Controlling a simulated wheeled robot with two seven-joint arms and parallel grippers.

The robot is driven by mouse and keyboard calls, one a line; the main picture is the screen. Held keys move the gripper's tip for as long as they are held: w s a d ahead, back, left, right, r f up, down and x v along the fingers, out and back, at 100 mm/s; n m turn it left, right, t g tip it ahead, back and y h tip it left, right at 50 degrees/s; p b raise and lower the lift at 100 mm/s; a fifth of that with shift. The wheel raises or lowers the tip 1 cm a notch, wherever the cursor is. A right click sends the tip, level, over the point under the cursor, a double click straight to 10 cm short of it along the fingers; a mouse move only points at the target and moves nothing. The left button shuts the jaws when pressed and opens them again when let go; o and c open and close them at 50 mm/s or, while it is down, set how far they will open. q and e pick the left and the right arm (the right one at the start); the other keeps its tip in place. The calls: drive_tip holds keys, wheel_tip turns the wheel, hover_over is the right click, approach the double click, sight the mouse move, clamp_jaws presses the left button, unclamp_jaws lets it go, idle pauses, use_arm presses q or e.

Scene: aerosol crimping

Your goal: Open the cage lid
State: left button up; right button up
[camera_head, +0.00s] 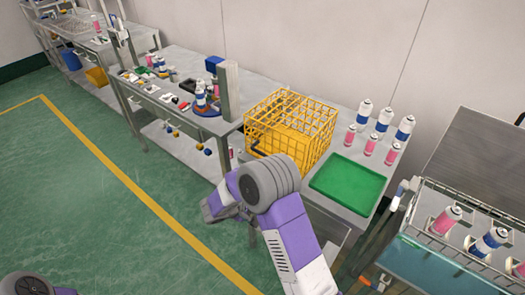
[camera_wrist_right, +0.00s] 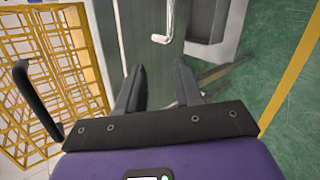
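The yellow wire cage (camera_head: 290,128) stands on the grey table in the middle of the head view. Its grid lid lies across the top and looks shut. A black handle (camera_wrist_right: 36,100) shows at the cage's side at the left of the right wrist view. My right gripper (camera_wrist_right: 157,82) is open and empty, its two dark fingers apart. The handle lies left of the fingers, not between them. In the head view my right arm partly covers the cage's front lower edge. Only part of my left arm shows at the bottom left; its gripper is out of view.
A green tray (camera_head: 347,184) lies right of the cage. Several pink and blue-white cans (camera_head: 384,117) stand behind it. A wire basket with cans (camera_head: 445,219) is at the far right. A workbench with small parts (camera_head: 165,92) is at the left. The green floor (camera_head: 65,190) is clear.

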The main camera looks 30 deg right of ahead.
sight(263, 154)
drive_tip(key=w+d+r+m+t+h, duration=0.1)
drive_tip(key=w+r+t+h, duration=0.45)
drive_tip(key=r, duration=0.75)
drive_tip(key=shift+g+y, duration=0.55)
drive_tip(key=shift+g, duration=0.4)
drive_tip(key=x, duration=0.2)
drive_tip(key=w+x, duration=0.1)
drive_tip(key=x, duration=0.5)
drive_tip(key=shift+w+a+r, duration=0.15)
drive_tip(key=shift+a+r, duration=0.05)
drive_tip(key=shift+r, duration=0.1)
clamp_jaws()
